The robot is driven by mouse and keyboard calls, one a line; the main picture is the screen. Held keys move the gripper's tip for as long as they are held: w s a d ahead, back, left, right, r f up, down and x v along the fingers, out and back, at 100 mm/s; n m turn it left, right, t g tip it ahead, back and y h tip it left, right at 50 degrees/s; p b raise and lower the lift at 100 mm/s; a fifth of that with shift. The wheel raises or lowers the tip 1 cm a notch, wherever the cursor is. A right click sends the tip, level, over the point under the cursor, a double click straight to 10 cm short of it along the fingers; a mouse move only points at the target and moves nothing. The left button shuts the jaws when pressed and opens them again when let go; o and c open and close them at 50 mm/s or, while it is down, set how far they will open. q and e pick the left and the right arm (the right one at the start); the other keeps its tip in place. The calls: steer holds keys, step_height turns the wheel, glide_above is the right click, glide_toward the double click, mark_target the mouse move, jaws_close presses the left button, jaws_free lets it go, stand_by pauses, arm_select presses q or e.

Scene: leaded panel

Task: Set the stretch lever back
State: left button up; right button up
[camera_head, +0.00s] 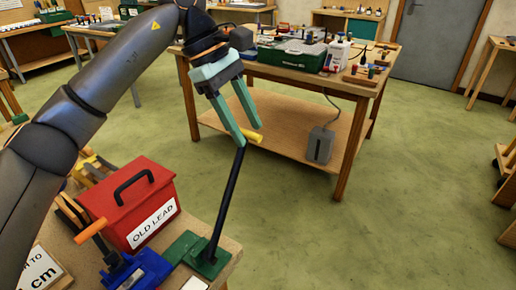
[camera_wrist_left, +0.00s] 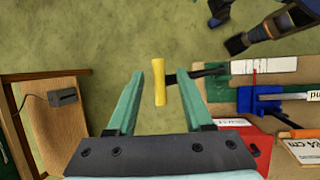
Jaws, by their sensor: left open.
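The stretch lever (camera_head: 229,198) is a long black rod with a yellow cross handle (camera_head: 252,135). It rises from a green base (camera_head: 209,255) at the bench corner and leans slightly right. My left gripper (camera_head: 251,133) is open, with its teal fingers pointing down at the handle. In the left wrist view the yellow handle (camera_wrist_left: 159,82) lies between the two fingertips, nearer the left one. I cannot tell whether a finger touches it. My right gripper cannot be made out in the head view.
A red box (camera_head: 128,200) marked OLD LEAD and a blue tool (camera_head: 139,272) with an orange handle stand left of the lever. A wooden table (camera_head: 345,88) with tools stands behind. The green floor (camera_head: 420,180) to the right is clear.

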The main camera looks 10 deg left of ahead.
mark_target(253, 140)
arm_select(q)
steer(key=x, duration=0.6)
steer(key=shift+c, duration=0.3)
jaws_close()
stand_by(1.0)
